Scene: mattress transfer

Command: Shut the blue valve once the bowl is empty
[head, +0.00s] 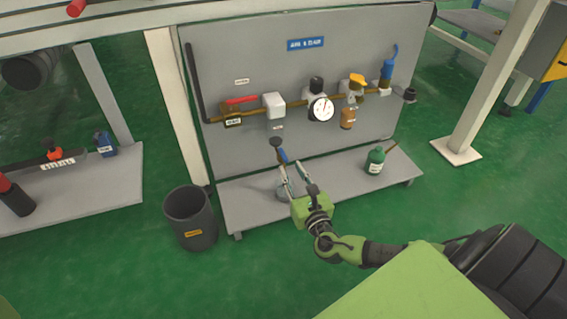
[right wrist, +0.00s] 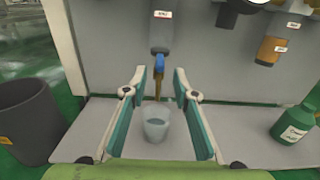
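In the right wrist view, the grey bowl (right wrist: 161,38) hangs on the panel with the blue valve (right wrist: 160,66) at its bottom. A thin brown stream (right wrist: 157,88) runs down from the valve toward a clear cup (right wrist: 156,128) on the shelf. I cannot see how much is inside the bowl. In the head view, the blue valve (head: 283,155) shows just past the fingertips of my right gripper (head: 281,166). My right gripper is open and empty; its fingers (right wrist: 160,80) stand either side of the stream, below the valve. My left gripper is out of view.
A dark bin (head: 191,219) stands left of the grey shelf (head: 245,205). A green bottle (head: 375,162) stands on the shelf to the right. The panel (head: 225,60) carries a pipe, a red lever (head: 240,100), a gauge (head: 321,108) and a brown bowl (head: 347,118).

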